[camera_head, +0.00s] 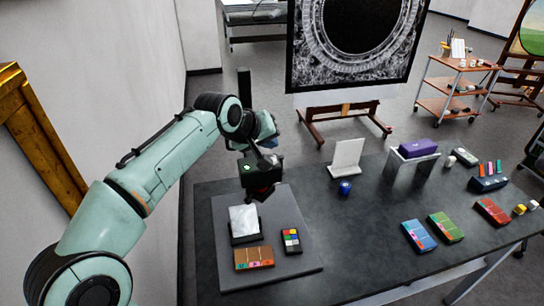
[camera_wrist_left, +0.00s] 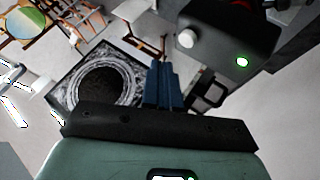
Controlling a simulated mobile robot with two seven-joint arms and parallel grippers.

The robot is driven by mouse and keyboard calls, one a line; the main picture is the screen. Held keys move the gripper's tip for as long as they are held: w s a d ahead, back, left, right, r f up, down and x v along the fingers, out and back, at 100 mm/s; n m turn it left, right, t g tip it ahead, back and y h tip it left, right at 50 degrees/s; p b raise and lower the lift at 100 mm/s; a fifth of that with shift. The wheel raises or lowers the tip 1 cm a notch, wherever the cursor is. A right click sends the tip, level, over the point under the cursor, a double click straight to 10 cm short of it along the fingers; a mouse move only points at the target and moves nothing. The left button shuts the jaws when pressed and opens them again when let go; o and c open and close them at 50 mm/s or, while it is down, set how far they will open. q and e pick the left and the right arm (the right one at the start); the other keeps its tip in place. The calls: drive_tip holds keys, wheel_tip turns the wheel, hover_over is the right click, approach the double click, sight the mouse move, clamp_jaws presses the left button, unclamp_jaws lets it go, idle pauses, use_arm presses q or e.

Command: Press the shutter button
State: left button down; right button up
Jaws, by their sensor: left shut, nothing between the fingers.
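A black camera box (camera_head: 262,172) sits above a dark base board (camera_head: 285,267), with a dark post (camera_head: 244,88) behind. In the left wrist view the box (camera_wrist_left: 228,38) shows a pale round button (camera_wrist_left: 187,38) and a lit green light (camera_wrist_left: 242,61). My left gripper (camera_head: 268,143) is just above and behind the box in the head view. Its blue fingers (camera_wrist_left: 158,68) are shut and empty, with the tips left of and below the button in the wrist view. I cannot tell whether they touch the box. My right gripper is not in view.
Under the box are a pale panel (camera_head: 244,222), a colour chart (camera_head: 291,240) and an orange-brown block (camera_head: 254,257). The dark table (camera_head: 360,240) also holds a white stand (camera_head: 347,157), a blue jar (camera_head: 345,187), a purple item (camera_head: 418,148) and coloured boxes (camera_head: 419,235).

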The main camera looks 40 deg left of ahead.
use_arm(q)
drive_tip(key=shift+w+r, duration=0.15)
drive_tip(key=shift+r, duration=0.5)
drive_tip(key=shift+w+r, duration=0.15)
drive_tip(key=shift+r, duration=0.45)
drive_tip(key=shift+s+r, duration=0.25)
